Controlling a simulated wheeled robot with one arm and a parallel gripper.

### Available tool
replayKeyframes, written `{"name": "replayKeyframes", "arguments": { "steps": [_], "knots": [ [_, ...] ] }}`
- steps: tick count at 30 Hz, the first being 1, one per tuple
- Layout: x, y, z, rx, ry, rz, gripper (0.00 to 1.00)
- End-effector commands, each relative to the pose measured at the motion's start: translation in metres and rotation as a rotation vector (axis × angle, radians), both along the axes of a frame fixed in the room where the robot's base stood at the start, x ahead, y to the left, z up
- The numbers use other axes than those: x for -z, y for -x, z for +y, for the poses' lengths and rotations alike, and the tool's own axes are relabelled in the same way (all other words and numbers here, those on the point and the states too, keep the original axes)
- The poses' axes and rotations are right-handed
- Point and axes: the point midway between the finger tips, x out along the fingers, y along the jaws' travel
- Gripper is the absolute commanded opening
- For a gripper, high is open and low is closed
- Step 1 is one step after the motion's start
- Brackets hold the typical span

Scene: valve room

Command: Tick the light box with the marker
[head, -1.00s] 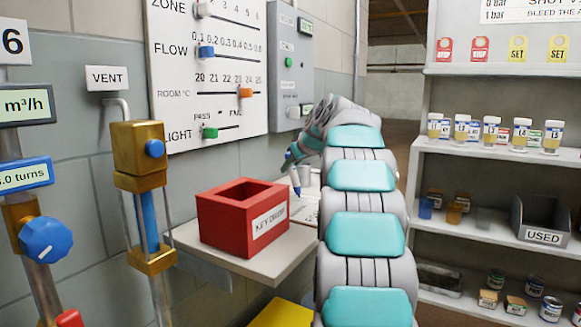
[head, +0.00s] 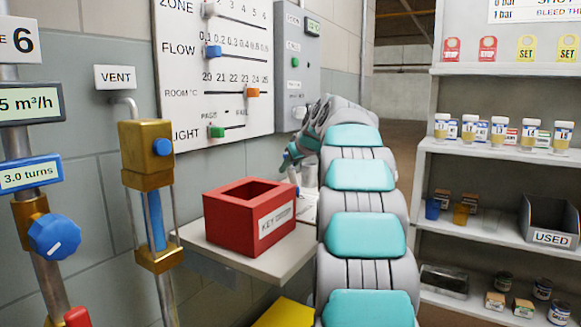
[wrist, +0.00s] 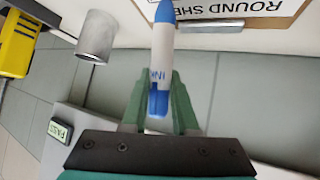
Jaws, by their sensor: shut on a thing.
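The marker (wrist: 163,48), white with blue ends, is between the green fingers of my gripper (wrist: 160,90) in the wrist view. My gripper is shut on it, and its blue tip points to the top of the picture, beside the round sheet (wrist: 245,8). Only a corner of the sheet with its heading shows there, on a brown-edged board. The light box is not visible in either view. In the head view my gripper (head: 291,159) is above the shelf behind the red key box, and the marker is mostly hidden.
The red key box (head: 248,240) stands on the wall shelf (head: 262,272), left of my arm. A metal cup (wrist: 97,38) is near the marker in the wrist view. The slider board (head: 215,70) hangs above. A rack (head: 480,150) with jars stands at the right.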

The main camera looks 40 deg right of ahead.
Motion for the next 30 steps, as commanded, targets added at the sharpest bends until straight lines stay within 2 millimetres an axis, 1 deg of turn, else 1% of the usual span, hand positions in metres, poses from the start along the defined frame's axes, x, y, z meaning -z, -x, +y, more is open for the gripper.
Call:
{"name": "replayKeyframes", "arguments": {
  "steps": [17, 30],
  "knots": [
    [0.003, 0.005, -0.015, 0.002, -0.002, 0.006, 0.0],
    [0.004, 0.01, -0.009, 0.0, -0.002, 0.005, 0.0]
  ]
}}
